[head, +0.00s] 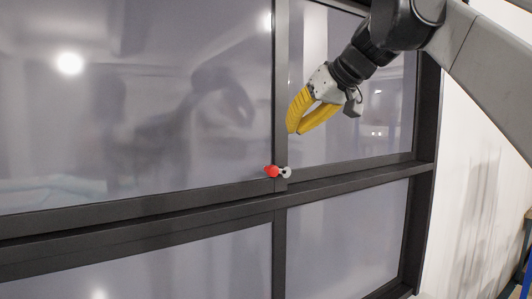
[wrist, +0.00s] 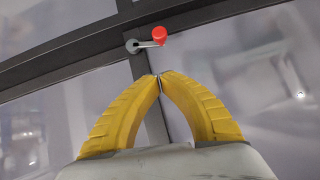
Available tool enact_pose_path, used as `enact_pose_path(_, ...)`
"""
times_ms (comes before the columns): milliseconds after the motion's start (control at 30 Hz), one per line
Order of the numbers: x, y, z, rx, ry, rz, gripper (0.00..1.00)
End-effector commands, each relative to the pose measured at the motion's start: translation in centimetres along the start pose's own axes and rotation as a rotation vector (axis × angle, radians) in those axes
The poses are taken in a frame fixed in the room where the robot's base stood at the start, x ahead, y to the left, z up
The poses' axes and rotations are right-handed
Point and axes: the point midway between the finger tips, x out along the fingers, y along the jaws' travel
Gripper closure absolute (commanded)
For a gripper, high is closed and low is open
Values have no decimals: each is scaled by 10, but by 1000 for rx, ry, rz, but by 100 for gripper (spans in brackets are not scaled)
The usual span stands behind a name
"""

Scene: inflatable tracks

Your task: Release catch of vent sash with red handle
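The red handle (head: 271,171) is a small lever with a red knob, on a grey round base (head: 286,172) at the foot of the dark upright between the two upper window panes. In the wrist view the red knob (wrist: 160,35) is ahead of my fingertips, with the grey base (wrist: 132,46) to its left. My gripper (head: 295,131) has two yellow fingers, above the handle and apart from it. In the wrist view my gripper (wrist: 160,75) has its fingertips together, with nothing between them. The sash looks closed; the catch's inner parts are not visible.
A dark crossbar (head: 150,213) runs under the upper panes. The upper left pane (head: 130,100) is large and reflective. A white wall (head: 465,200) lies to the right, with a blue object (head: 526,265) at the lower right edge. The space before the window looks clear.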

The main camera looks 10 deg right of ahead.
Motion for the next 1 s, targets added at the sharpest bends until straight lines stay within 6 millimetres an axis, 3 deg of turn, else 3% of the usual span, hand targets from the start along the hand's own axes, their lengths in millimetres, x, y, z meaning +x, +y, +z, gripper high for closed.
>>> enact_pose_path(267, 59, -1, -1, -1, -1, -1, 100)
enact_pose_path(400, 75, -1, 15, 0, -1, 0, 100)
enact_pose_path(600, 86, -1, 27, 0, -1, 0, 100)
enact_pose_path(1000, 89, -1, 30, 0, -1, 0, 100)
